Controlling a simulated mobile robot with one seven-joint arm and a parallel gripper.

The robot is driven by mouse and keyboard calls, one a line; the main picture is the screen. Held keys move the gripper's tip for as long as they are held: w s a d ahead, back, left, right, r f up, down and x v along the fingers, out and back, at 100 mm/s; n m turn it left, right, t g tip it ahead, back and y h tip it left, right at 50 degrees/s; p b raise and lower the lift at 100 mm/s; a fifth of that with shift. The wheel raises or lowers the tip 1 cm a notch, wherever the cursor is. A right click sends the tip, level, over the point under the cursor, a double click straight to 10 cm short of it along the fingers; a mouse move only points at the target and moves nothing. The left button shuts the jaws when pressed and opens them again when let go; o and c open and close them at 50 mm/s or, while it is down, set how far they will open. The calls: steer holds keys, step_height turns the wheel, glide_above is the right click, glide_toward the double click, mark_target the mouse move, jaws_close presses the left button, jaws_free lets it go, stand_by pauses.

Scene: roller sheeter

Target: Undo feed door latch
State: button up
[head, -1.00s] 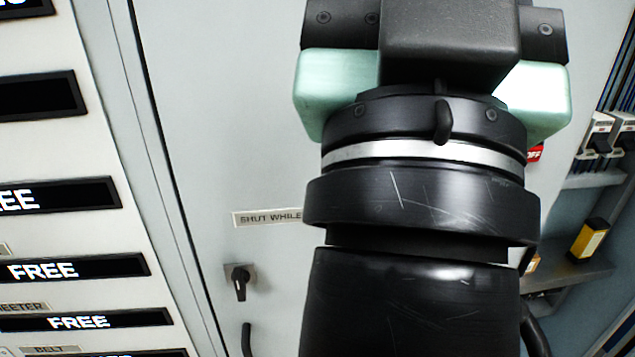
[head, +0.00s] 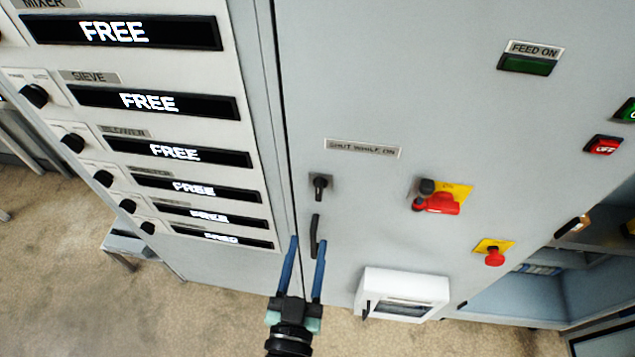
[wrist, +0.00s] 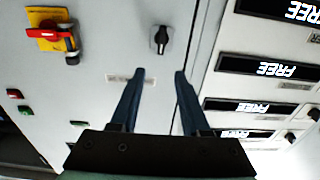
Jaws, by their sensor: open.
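The feed door latch appears to be the small black turn knob on a square grey plate (head: 320,186), on the grey door (head: 400,90) under the label "SHUT WHILE ON" (head: 362,149). The knob also shows in the wrist view (wrist: 160,39), beyond my fingertips. A black vertical handle (head: 316,236) is just below it. My gripper (head: 305,240) has two blue fingers, apart and empty. In the head view the fingertips are below the knob, on either side of the handle's lower part. Whether they touch the door or handle I cannot tell.
A red rotary switch on a yellow plate (head: 440,199), a red stop button (head: 494,256) and a white box (head: 402,293) are on the right. A panel of "FREE" displays (head: 178,102) is left of the door seam.

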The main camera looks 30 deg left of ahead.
mark_target(318, 193)
steer(key=p+x, duration=0.1)
steer(key=x, duration=0.3)
steer(key=f+p+x, duration=0.1)
steer(key=x, duration=0.3)
steer(key=p+x, duration=0.1)
steer(key=x, duration=0.2)
steer(key=shift+w+a+f, duration=0.15)
steer(key=shift+w+a, duration=0.05)
steer(key=shift+w, duration=0.15)
jaws_close()
